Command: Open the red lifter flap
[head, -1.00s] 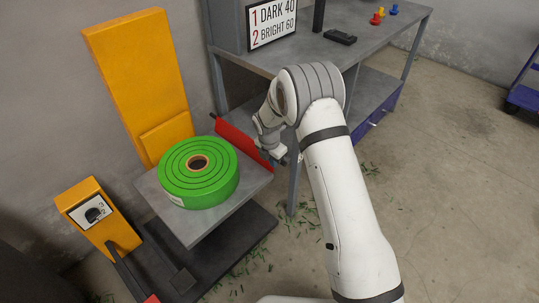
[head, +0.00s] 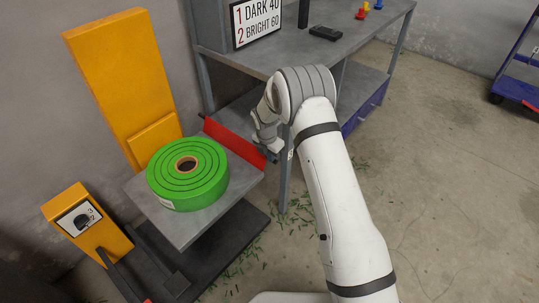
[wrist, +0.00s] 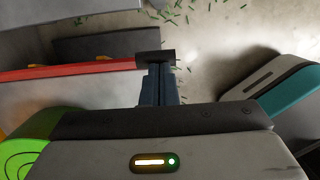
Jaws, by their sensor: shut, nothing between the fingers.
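The red lifter flap (head: 232,141) stands upright along the right edge of the grey lifter platform (head: 180,232). In the wrist view the flap (wrist: 70,70) is a long red strip ending in a dark piece beside the fingertips. My gripper (head: 272,157) is at the flap's near right end, on its outer side. In the wrist view the shut, empty fingers (wrist: 160,76) reach up to that dark end piece; I cannot tell whether they touch it. The green wire coil (head: 187,174) lies flat on the platform and shows at lower left in the wrist view (wrist: 28,150).
The yellow lifter column (head: 120,85) stands behind the platform, with a yellow dial box (head: 85,225) to the left. A grey workbench (head: 345,55) with a sign (head: 258,18) stands behind my arm. Green scraps litter the floor (head: 440,190), which is open to the right.

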